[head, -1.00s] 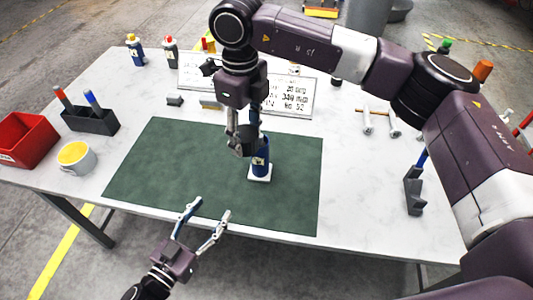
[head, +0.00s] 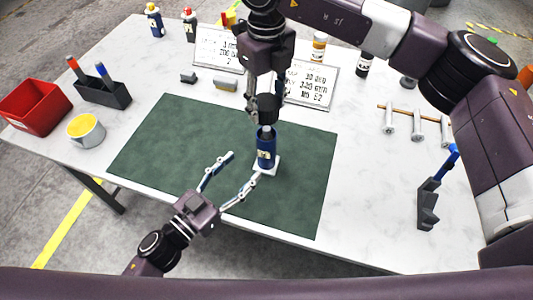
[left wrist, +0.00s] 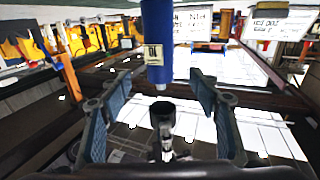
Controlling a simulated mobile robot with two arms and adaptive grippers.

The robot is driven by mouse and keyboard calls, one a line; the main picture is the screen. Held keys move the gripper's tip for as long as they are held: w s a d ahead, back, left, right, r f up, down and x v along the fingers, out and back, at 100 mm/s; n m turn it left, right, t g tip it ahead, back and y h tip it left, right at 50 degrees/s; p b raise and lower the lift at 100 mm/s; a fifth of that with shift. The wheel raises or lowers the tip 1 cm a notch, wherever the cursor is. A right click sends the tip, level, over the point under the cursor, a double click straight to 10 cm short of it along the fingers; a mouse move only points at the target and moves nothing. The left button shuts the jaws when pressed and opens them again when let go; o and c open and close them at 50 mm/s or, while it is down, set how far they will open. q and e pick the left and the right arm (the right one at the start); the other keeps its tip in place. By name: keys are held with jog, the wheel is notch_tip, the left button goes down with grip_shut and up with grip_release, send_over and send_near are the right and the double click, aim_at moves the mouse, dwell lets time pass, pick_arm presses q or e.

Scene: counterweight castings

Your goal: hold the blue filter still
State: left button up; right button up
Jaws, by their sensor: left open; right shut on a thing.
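The blue filter (head: 266,150) is an upright blue cylinder with a pale label and light grey neck. In the left wrist view the filter (left wrist: 157,45) shows between the spread fingers, farther out. My left gripper (head: 244,165) is open and empty, just left of the filter, its fingers apart from it. Whether tool and neck touch is hard to tell.
A red bin (head: 35,108), a yellow-filled cup (head: 86,130) and a pen holder (head: 104,93) stand left. Printed signs (head: 310,85) stand behind. A grey holder (head: 428,203) with a blue-handled item is right.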

aim_at(261, 149)
pick_arm(q)
jog(key=x, duration=1.1)
jog(key=shift+d, duration=0.15)
pick_arm(e)
jog(key=shift+w+d, duration=0.1)
jog(key=shift+w, duration=0.05)
pick_arm(q)
jog(key=shift+c, duration=0.7)
grip_shut()
pick_arm(e)
jog(key=shift+f, duration=2.5)
